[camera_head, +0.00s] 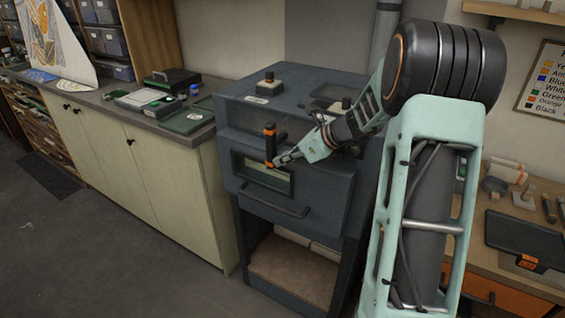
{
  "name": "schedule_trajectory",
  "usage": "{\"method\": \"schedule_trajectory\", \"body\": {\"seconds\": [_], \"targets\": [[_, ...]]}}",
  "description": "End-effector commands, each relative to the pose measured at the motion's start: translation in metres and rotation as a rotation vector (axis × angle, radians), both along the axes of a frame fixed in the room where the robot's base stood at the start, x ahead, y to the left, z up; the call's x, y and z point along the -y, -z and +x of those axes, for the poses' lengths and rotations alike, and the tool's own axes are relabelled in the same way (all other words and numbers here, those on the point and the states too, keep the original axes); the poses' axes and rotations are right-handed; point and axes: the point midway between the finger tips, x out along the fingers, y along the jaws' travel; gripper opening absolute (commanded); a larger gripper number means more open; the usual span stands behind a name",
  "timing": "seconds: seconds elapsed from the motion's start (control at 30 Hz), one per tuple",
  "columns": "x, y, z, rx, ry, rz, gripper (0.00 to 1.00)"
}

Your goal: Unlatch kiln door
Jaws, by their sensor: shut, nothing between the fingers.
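The dark grey-blue kiln (340,200) stands in the middle of the view on an open stand. Its front door (310,190) looks closed and has a small window (262,175) and a dark horizontal handle bar (272,201) below it. An upright latch lever (269,143), black with orange ends, sits at the window's upper right. My gripper (278,161) is shut and empty, with its tips right beside the lever's lower orange end. I cannot tell whether they touch it. My arm hides the kiln's right side and part of its top.
A cream cabinet (150,175) with a grey counter stands left of the kiln, holding trays and small jars. A wooden bench (520,210) with a dark case (520,238) and tools is on the right. The floor (100,255) in front on the left is clear.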

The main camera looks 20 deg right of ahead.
Motion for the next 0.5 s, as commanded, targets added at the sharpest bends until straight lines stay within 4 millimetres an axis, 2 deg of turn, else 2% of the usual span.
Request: {"method": "schedule_trajectory", "body": {"seconds": [0.5], "targets": [[-0.0015,0.0070,0.0021,0.067,0.001,0.063,0.00]]}}
